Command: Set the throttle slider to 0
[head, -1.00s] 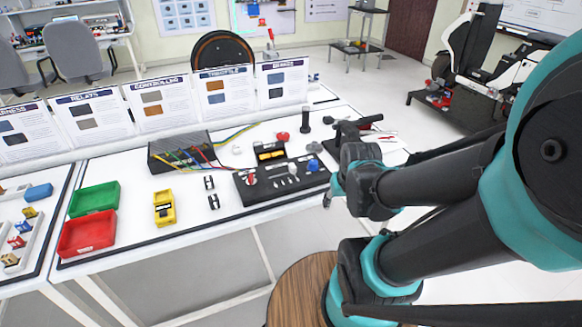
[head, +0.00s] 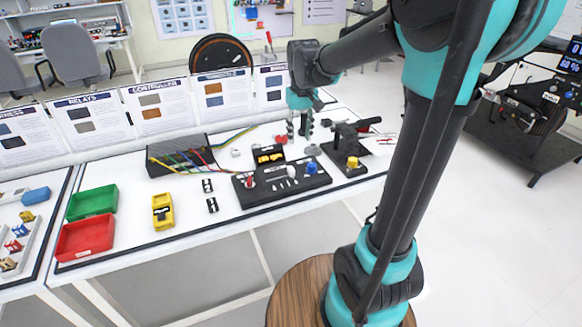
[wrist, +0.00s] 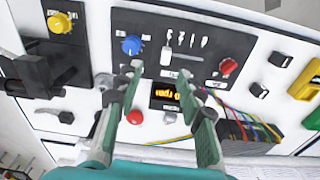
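The black control panel (head: 240,195) lies near the table's front edge. In the wrist view the panel (wrist: 190,22) fills the upper middle. It bears a blue knob (wrist: 131,45), a red knob (wrist: 228,66) and a row of small pale switches (wrist: 182,40). A white slider cap (wrist: 166,56) sits at the left end of a pale horizontal slot. The scale marks are too small to read. My gripper (wrist: 165,80) is open and empty, pointing at the panel's side. In the head view my gripper (head: 303,132) hangs over the table behind the panel.
A small display (wrist: 165,97) with orange digits and a red button (wrist: 135,117) are close to my fingers. A black device with a yellow knob (head: 352,163) stands right of the panel.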

